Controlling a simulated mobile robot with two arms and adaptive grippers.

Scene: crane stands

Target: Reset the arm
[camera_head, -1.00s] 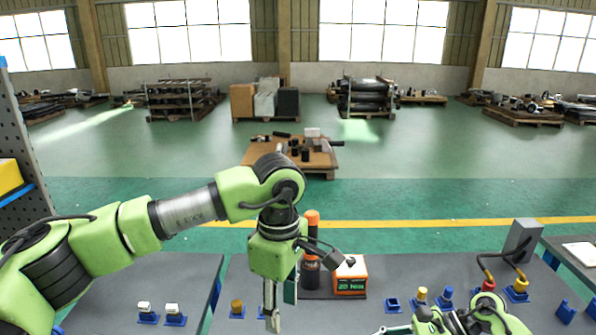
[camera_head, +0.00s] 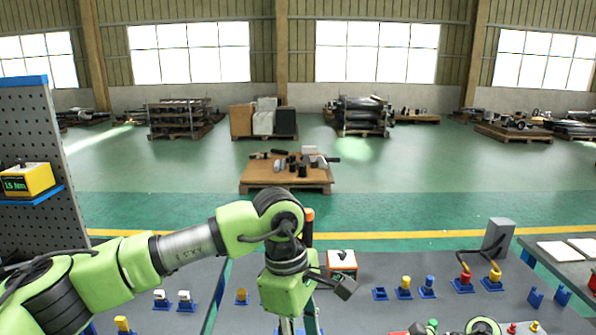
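My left arm (camera_head: 190,245) reaches in from the left and bends down at the middle of the bench. My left gripper (camera_head: 300,326) points down at the bottom edge, and its fingertips are cut off. I cannot tell whether it is open or shut, and I see nothing held. Of my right arm, only green parts (camera_head: 482,326) show at the bottom edge. My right gripper is out of view.
An orange-topped tool (camera_head: 307,228) and an orange-white box (camera_head: 342,262) stand behind my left wrist. Blue holders with yellow (camera_head: 405,284) and red (camera_head: 465,275) parts are on the right. White parts (camera_head: 184,297) sit on the left. A perforated rack (camera_head: 105,150) rises at far left.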

